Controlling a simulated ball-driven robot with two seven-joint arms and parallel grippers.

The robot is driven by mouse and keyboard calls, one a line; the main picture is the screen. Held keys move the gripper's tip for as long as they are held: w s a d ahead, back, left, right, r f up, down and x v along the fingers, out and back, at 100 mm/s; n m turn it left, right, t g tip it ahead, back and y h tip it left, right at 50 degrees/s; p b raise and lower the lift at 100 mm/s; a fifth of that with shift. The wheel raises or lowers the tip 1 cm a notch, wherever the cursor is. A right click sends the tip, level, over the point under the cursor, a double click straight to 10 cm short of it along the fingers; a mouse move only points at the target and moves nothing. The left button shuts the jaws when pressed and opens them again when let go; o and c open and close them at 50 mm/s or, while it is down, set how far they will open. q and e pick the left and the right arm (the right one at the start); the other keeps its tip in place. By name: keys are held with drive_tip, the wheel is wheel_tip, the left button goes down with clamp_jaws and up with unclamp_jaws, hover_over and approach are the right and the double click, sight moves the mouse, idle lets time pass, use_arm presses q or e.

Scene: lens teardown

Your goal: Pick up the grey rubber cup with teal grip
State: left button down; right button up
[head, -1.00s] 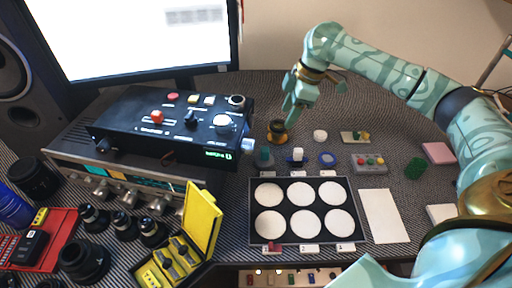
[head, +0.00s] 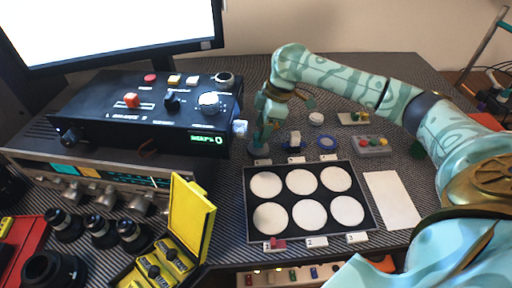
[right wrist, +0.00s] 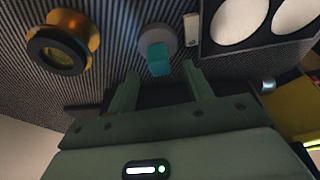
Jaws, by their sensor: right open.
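The grey rubber cup (right wrist: 166,36) with its teal grip (right wrist: 155,58) stands on the striped mat in the right wrist view. In the head view my right gripper mostly hides it. My right gripper (right wrist: 160,80) is open and empty, its two fingers pointing toward the cup. The teal grip lies in line with the gap between the fingertips, a little beyond them. In the head view my right gripper (head: 259,148) is low over the mat, behind the tray's back left corner. My left gripper is out of view.
A brass piece with a black ring (right wrist: 62,47) stands beside the cup. A black tray with white discs (head: 308,233) lies in front. The black control box (head: 110,140) is close on the left.

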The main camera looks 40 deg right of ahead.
sight(259, 134)
drive_tip(key=b+x, duration=0.1)
drive_tip(key=x, duration=0.2)
drive_tip(key=shift+f, duration=0.1)
drive_tip(key=shift+r, duration=0.25)
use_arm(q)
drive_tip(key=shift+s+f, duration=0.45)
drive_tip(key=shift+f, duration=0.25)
use_arm(e)
drive_tip(key=c, duration=1.1)
